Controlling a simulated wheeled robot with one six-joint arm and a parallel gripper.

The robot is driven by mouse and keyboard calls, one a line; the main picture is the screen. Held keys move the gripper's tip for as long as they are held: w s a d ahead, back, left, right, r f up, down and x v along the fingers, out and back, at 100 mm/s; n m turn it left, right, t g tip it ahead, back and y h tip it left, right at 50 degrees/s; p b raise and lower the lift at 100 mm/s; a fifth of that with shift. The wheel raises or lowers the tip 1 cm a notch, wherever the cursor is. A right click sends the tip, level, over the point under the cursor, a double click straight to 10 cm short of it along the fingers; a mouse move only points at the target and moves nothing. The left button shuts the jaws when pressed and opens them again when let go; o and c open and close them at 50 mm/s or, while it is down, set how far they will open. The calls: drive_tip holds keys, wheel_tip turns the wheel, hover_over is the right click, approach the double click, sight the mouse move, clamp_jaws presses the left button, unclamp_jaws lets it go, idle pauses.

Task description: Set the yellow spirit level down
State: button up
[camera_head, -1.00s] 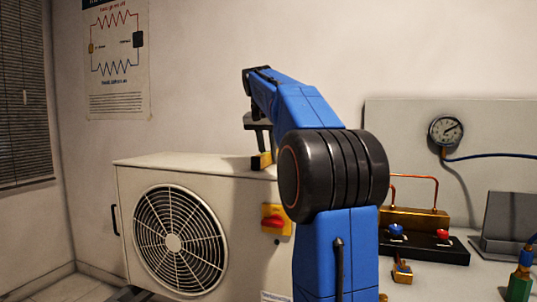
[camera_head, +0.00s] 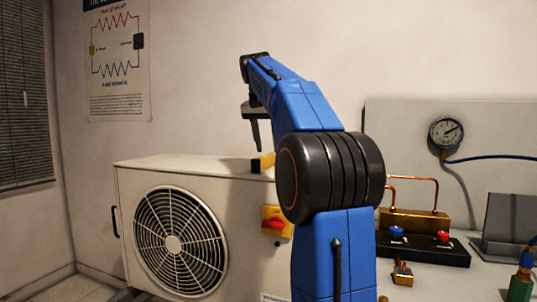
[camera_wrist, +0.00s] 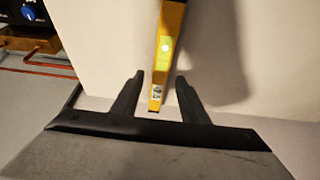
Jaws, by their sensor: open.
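The yellow spirit level (camera_head: 263,162) lies on top of the white outdoor unit (camera_head: 150,215), with its dark end towards me. Most of its length is hidden behind my arm in the head view. In the wrist view the level (camera_wrist: 168,45) runs up the picture, with its green vial and near end showing. My gripper (camera_head: 256,148) is just above the level, pointing down, with a small gap. In the wrist view my gripper's fingers (camera_wrist: 160,77) are spread on either side of the level's near end, clear of it, holding nothing.
A manifold with red and blue knobs (camera_head: 420,245) and copper pipe stands on the bench to the right. A pressure gauge (camera_head: 446,132) with a blue hose hangs on the panel behind. A red and yellow switch (camera_head: 276,221) is on the unit's front.

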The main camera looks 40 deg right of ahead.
drive_tip(key=v, duration=0.7)
drive_tip(key=shift+r, duration=0.35)
